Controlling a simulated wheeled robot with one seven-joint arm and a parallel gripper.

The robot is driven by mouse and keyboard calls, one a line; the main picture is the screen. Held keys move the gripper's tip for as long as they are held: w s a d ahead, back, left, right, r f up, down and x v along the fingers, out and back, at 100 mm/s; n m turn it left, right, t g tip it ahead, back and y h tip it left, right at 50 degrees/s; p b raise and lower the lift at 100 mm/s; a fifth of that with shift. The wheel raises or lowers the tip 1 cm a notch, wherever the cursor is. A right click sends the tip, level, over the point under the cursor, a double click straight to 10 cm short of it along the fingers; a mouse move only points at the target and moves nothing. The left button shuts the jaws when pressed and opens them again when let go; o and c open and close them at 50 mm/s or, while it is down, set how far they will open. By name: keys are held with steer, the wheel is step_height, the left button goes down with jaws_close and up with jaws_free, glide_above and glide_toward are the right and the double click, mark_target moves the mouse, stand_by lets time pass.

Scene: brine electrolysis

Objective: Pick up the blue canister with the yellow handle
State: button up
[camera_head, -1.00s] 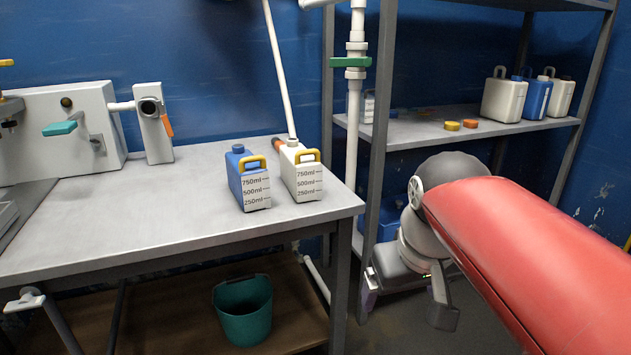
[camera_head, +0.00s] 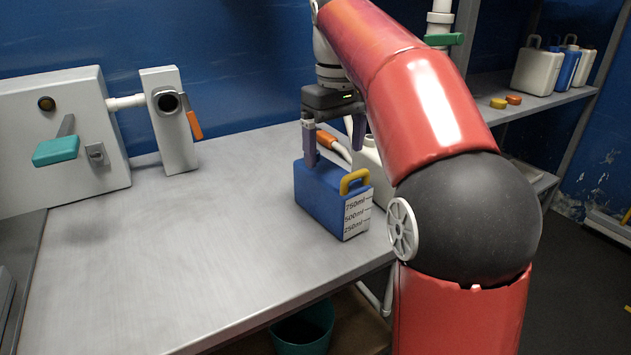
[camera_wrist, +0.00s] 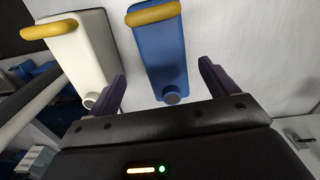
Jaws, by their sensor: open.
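The blue canister (camera_head: 319,201) with a yellow handle (camera_head: 354,181) stands upright on the grey table, its volume scale facing the front right. My gripper (camera_head: 333,153) is open above the back part of the blue canister, pointing down. In the wrist view the blue canister (camera_wrist: 160,60) lies between the lines of my two fingers (camera_wrist: 163,88), its round cap close to them and its yellow handle (camera_wrist: 153,13) farther off. I cannot tell whether the fingers touch it. In the head view the gripper hides the canister's cap.
A white canister (camera_wrist: 78,48) with a yellow handle stands close beside the blue one, mostly hidden by my arm in the head view. A machine with a teal lever (camera_head: 56,151) stands at the left. The table (camera_head: 190,265) is clear left of the canister. A shelf holds more canisters (camera_head: 537,70).

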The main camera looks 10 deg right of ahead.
mark_target(330, 171)
steer(key=shift+w+a+f, duration=0.1)
steer(key=shift+w+f, duration=0.15)
steer(key=shift+f, duration=0.1)
steer(key=f, duration=0.2)
steer(key=f+b, duration=0.1)
steer(key=f, duration=0.1)
steer(key=f+b, duration=0.1)
steer(key=f, duration=0.2)
steer(key=shift+s+a, duration=0.2)
steer(key=shift+a, duration=0.1)
steer(key=c, duration=1.2)
